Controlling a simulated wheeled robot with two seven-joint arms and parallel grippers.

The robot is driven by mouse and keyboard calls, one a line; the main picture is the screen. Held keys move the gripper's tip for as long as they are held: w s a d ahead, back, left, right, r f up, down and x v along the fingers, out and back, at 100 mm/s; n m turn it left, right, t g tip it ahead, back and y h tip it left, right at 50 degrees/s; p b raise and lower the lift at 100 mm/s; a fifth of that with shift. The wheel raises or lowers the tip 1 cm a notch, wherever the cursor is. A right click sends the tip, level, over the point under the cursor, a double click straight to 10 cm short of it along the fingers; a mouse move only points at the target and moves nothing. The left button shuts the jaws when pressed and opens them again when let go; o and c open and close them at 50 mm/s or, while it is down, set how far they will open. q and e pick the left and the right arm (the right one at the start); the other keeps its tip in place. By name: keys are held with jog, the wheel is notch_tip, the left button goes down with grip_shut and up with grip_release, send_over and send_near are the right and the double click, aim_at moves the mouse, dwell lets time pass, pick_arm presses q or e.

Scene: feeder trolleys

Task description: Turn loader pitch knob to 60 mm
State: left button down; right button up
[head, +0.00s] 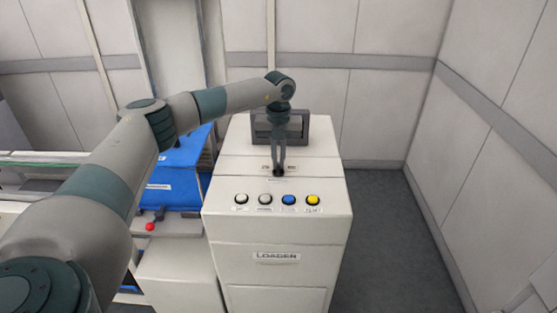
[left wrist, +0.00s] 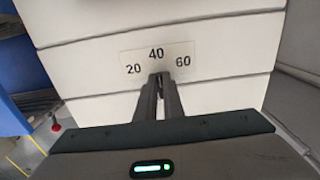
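The white loader cabinet (head: 276,225) carries a small pitch scale plate, marked 20, 40 and 60, which shows clearly in the left wrist view (left wrist: 157,59). The dark pitch knob (head: 278,173) sits on the sloping top, just below the 40 mark. My left gripper (head: 278,168) points down at it, with its two fingers close together around the knob; it also shows in the left wrist view (left wrist: 161,80). The fingertips hide most of the knob, so I cannot tell where its pointer is. My right gripper is not in view.
A row of white, grey, blue (head: 288,198) and yellow (head: 312,199) buttons lies in front of the knob. A dark grey frame (head: 300,127) stands behind it. A blue unit (head: 180,175) and a red-knobbed lever (head: 151,226) are at the left. The floor right of the cabinet is clear.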

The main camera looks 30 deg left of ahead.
pick_arm(q)
jog(key=m+b, duration=0.2)
jog(key=m, duration=0.1)
jog(key=m+b, duration=0.1)
jog(key=shift+w+d+f+m, duration=0.15)
jog(key=shift+d+m, duration=0.1)
jog(key=shift+m, duration=0.15)
jog(key=m+b, duration=0.2)
jog(key=m, duration=0.1)
jog(key=shift+d, duration=0.15)
jog(key=shift+d+r+m+b, duration=0.15)
jog(key=shift+m+b, duration=0.3)
jog(key=shift+m, duration=0.75)
jog(key=shift+r, duration=0.1)
jog(key=c, duration=1.9)
grip_release()
jog(key=shift+o, duration=0.2)
